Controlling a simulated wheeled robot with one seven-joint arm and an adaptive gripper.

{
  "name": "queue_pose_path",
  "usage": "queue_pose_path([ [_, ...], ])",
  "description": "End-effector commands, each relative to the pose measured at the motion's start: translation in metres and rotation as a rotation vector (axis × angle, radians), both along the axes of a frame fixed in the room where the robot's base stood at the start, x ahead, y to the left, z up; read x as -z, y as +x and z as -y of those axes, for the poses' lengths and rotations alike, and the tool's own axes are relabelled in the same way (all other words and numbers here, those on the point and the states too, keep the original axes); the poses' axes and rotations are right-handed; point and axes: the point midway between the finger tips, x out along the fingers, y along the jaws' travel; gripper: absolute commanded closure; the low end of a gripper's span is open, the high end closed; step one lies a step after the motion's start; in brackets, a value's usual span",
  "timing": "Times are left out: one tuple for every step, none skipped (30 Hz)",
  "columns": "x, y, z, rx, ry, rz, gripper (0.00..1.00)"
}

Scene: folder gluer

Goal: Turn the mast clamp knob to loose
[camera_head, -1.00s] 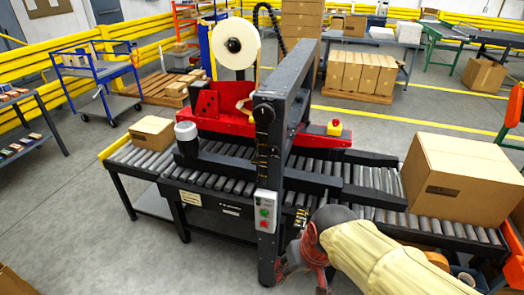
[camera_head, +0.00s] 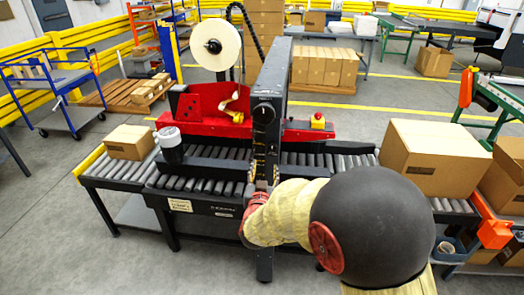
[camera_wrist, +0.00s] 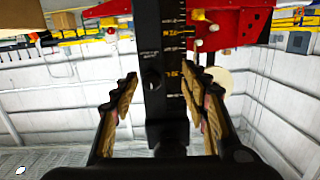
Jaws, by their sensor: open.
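The black upright mast (camera_head: 266,140) of the machine stands in the middle of the head view. A round dark knob-like part (camera_head: 264,113) is near its top. In the wrist view the mast (camera_wrist: 160,45) with its yellow scale marks runs between the fingers, and the picture is upside down. A dark shape (camera_wrist: 170,132), probably the clamp knob, lies low between the fingers, dark against the mast. My gripper (camera_wrist: 162,90) is open, one finger on either side of the mast. I cannot tell whether it touches anything. My arm hides part of the mast in the head view.
The roller conveyor (camera_head: 110,170) runs across the scene, with a small carton (camera_head: 130,142) at left and a large carton (camera_head: 433,157) at right. The red machine part (camera_head: 205,110) and white roll (camera_head: 217,45) stand behind the mast. The floor at front left is clear.

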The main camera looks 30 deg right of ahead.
Motion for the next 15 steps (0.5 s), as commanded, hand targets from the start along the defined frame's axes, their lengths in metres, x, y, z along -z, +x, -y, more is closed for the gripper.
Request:
queue_pose_path([
  [-0.010,-0.002,0.005,0.022,-0.027,0.030,0.55],
  [-0.015,-0.004,0.008,0.031,-0.041,0.044,0.55],
  [-0.022,-0.005,0.010,0.040,-0.058,0.059,0.55],
  [-0.025,-0.005,0.011,0.044,-0.070,0.067,0.55],
  [-0.027,-0.005,0.012,0.048,-0.079,0.073,0.55],
  [-0.029,-0.004,0.014,0.050,-0.086,0.077,0.55],
  [-0.030,-0.003,0.015,0.050,-0.089,0.077,0.55],
  [-0.029,-0.001,0.016,0.050,-0.091,0.075,0.55],
  [-0.029,0.003,0.019,0.049,-0.092,0.075,0.55],
  [-0.029,0.006,0.021,0.049,-0.092,0.075,0.55],
  [-0.029,0.010,0.023,0.049,-0.091,0.075,0.55],
  [-0.028,0.015,0.027,0.050,-0.090,0.074,0.55],
  [-0.028,0.018,0.030,0.050,-0.090,0.074,0.55],
  [-0.029,0.023,0.032,0.049,-0.091,0.075,0.55],
  [-0.028,0.028,0.036,0.048,-0.090,0.074,0.55],
])
